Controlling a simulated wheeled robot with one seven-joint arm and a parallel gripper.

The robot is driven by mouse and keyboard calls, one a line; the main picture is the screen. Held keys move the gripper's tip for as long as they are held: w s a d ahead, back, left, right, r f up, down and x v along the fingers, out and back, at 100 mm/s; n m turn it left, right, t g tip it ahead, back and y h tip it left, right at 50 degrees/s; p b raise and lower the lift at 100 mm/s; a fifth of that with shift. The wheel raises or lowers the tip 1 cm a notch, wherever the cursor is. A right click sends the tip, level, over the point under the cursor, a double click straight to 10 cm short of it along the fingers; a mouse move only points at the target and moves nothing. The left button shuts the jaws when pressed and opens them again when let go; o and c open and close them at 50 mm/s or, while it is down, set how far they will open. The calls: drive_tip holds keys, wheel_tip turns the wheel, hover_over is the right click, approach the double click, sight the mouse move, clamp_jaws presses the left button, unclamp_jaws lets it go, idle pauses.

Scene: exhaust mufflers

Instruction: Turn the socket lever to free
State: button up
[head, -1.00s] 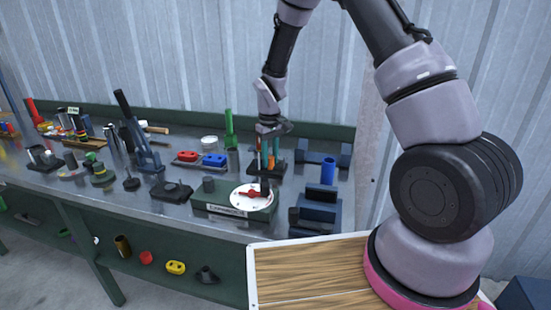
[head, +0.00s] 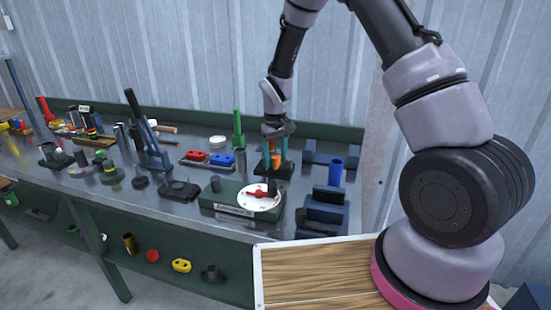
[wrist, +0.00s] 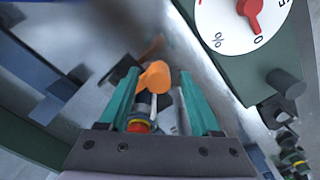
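An orange lever-like piece (wrist: 153,77) stands on a dark post with a red and yellow base in the wrist view. It also shows in the head view (head: 276,160), above a black stand behind the dial box. I cannot tell for sure that this is the socket lever. My gripper (wrist: 160,95) has two teal fingers, one on each side of the orange piece, with gaps visible. In the head view my gripper (head: 275,155) points down over the stand. The foot of the piece is partly hidden.
A green box (head: 228,196) with a white dial (head: 252,206) and red pointer (head: 262,194) stands just in front of my gripper. A blue cylinder (head: 336,172) and dark blocks (head: 322,210) are to the right. Red and blue parts (head: 221,160) lie to the left.

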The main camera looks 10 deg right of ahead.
wheel_tip(320, 180, up, 11)
idle(0.6)
drive_tip(key=s+d+r+m+t+y, duration=0.15)
drive_tip(key=s+d+r, duration=0.3)
drive_tip(key=r, duration=0.45)
drive_tip(key=s+d+r+m+t, duration=0.25)
drive_tip(key=s+d+r, duration=0.2)
drive_tip(key=r, duration=0.45)
drive_tip(key=s+d+r+m+t, duration=0.1)
drive_tip(key=s+d+r+m, duration=0.1)
drive_tip(key=s, duration=0.6)
drive_tip(key=s+d+r+m+t, duration=0.2)
drive_tip(key=s+d+r, duration=0.3)
drive_tip(key=s, duration=0.3)
drive_tip(key=shift+d+m, duration=0.25)
drive_tip(key=shift+m, duration=0.05)
